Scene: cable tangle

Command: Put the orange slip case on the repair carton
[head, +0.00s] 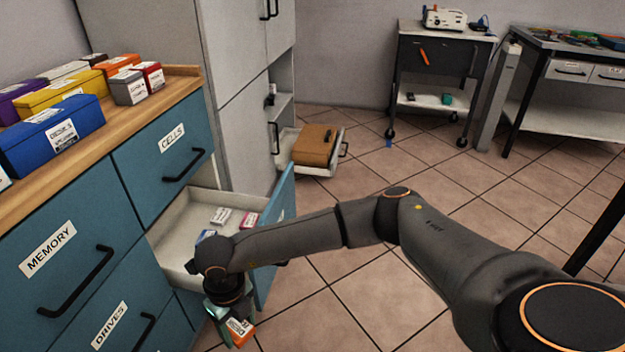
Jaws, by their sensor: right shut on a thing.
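My right gripper (233,322) hangs low, in front of the open blue drawer. It is shut on a small orange case with a white label, the orange slip case (240,332). The case is held between the fingers above the tiled floor, and its upper part is partly hidden by the gripper. A brown box (316,146), which may be the repair carton, sits in a pulled-out low white drawer of the tall grey cabinet. It is well beyond the gripper, and I cannot read any label on it. My left gripper is not in view.
The open blue drawer (168,238) holds several small cases. Several coloured boxes, including a blue one (52,135), stand on the wooden counter. A wheeled cart (440,68) and a workbench (575,115) stand at the back right. The floor between is clear.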

